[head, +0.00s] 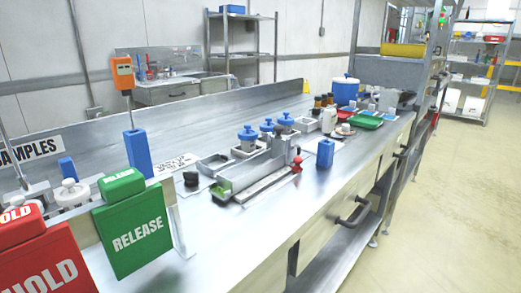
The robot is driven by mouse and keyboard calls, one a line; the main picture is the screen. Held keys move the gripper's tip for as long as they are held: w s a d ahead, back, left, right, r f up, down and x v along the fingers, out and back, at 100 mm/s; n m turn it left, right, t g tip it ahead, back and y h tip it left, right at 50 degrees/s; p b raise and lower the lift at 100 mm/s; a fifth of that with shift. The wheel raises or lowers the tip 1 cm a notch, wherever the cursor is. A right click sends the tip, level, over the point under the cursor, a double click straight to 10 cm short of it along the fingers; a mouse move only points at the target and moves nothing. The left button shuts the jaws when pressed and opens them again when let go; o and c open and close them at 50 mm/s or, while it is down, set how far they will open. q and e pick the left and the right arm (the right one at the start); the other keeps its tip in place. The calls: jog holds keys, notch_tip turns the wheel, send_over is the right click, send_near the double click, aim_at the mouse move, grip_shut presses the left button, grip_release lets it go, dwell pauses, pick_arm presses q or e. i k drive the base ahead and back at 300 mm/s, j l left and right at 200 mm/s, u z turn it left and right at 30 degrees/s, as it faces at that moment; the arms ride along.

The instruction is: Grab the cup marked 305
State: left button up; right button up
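No marking 305 can be read on any cup in the head view. Several cups with blue lids, one of them a blue-lidded cup (248,138), stand in metal holders near the middle of the steel counter (290,205). Further cups with white lids, one of them a white-lidded cup (70,192), stand at the left behind the signs, partly hidden. Neither of my grippers shows in the head view.
A green RELEASE sign (135,232) and a red HOLD sign (45,265) stand at the front left. A metal fixture (250,172) and a blue block (325,153) stand mid-counter. Trays, bottles and a blue cooler (346,91) crowd the far end. The right-hand floor is clear.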

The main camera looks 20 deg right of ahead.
aim_at(288, 131)
jog(key=l+u, duration=0.9)
jog(key=k+l+u, duration=0.1)
jog(key=l, duration=0.3)
jog(key=k+l, duration=0.15)
jog(key=l, duration=0.25)
jog(key=k+l+u, duration=0.15)
jog(key=l, duration=0.25)
jog(key=k+l+u, duration=0.1)
jog(key=l, duration=0.25)
jog(key=k+l, duration=0.25)
jog(key=l, duration=0.15)
jog(key=k+l+u, duration=0.15)
jog(key=l, duration=0.2)
jog(key=k+l, duration=0.2)
jog(key=l, duration=0.2)
jog(key=k+l, duration=0.2)
jog(key=l, duration=0.2)
jog(key=k+l, duration=0.2)
jog(key=l, duration=0.25)
